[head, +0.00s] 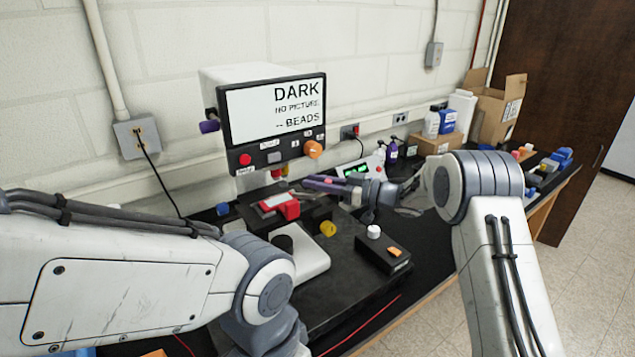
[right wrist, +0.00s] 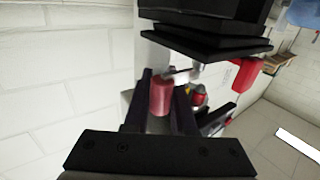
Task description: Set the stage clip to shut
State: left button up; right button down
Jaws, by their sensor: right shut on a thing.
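A dark stage (head: 315,222) stands below the screen, with a pale slide-like piece (head: 272,201) and a red block (head: 288,209) on it. My right gripper (head: 308,184) reaches in from the right just above the stage, its dark fingers pointing left. In the right wrist view its fingers (right wrist: 164,105) are closed around a red knob-like piece (right wrist: 161,97), which seems joined to a pale bar. I cannot tell for sure whether this piece is the stage clip. A second red piece (right wrist: 244,76) shows to its right, apart from the fingers. My left gripper is out of sight.
The screen (head: 275,112) reads "DARK NO PICTURE -- BEADS". A yellow knob (head: 328,229) is by the stage. A black box (head: 385,252) with a white knob and orange switch stands to its right. Bottles (head: 432,124) and a cardboard box (head: 498,107) stand at the back.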

jog(key=shift+r, duration=0.15)
jog(key=c, duration=0.7)
grip_release()
jog(key=shift+a, duration=0.1)
jog(key=shift+c, duration=0.2)
jog(key=shift+s+d+f+b, duration=0.1)
jog(key=shift+d+f+b, duration=0.15)
jog(key=shift+d, duration=0.2)
jog(key=b+v, duration=0.3)
jog(key=v, duration=0.6)
jog(key=shift+s+d+r, duration=0.2)
jog(key=shift+d, duration=0.1)
